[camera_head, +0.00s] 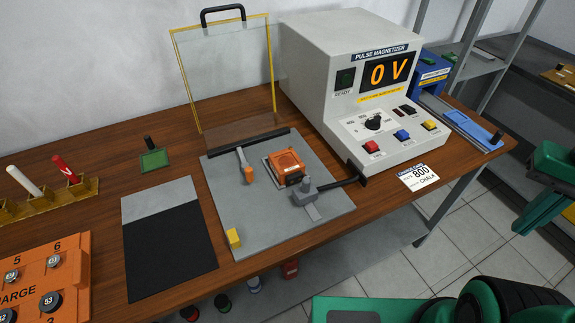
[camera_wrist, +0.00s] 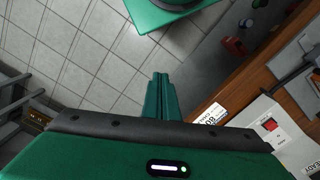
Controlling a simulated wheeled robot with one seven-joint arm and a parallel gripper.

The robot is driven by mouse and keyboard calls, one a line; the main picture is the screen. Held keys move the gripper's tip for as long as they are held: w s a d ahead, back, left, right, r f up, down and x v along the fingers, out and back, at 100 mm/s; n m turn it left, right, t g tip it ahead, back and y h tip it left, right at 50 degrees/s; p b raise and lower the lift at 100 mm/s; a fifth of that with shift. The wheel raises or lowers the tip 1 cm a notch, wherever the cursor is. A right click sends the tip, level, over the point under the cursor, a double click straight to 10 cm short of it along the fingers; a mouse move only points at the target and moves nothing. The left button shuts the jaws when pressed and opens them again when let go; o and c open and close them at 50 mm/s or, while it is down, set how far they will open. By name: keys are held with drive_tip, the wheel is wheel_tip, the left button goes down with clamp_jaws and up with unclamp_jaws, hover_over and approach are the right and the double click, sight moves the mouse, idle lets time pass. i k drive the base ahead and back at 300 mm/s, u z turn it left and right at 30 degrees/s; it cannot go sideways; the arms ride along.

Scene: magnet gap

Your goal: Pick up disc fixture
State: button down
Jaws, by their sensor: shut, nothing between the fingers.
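On the grey plate (camera_head: 228,181) in the head view sits an orange square block (camera_head: 285,163), seated beside a small grey clamp (camera_head: 306,190). It looks most like the disc fixture, but no label confirms this. An orange-tipped lever (camera_head: 244,163) stands just left of it. My gripper (camera_wrist: 160,77) shows in the wrist view with its green fingers together and nothing between them. It hangs over the tiled floor, off the table's right side and well apart from the block. The orange block is not visible in the wrist view.
The pulse magnetizer (camera_head: 341,68), reading 0 V, stands behind the plate. A clear framed shield (camera_head: 228,75) rises at the back. A black-and-grey mat (camera_head: 168,255), an orange numbered rack (camera_head: 42,285) and a yellow pen holder (camera_head: 48,203) lie left. A blue tray (camera_head: 466,125) is at right.

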sight(289, 169)
drive_tip(key=u, duration=0.95)
drive_tip(key=k, duration=0.85)
drive_tip(key=z, duration=1.05)
drive_tip(key=i, duration=0.5)
drive_tip(key=u, duration=0.05)
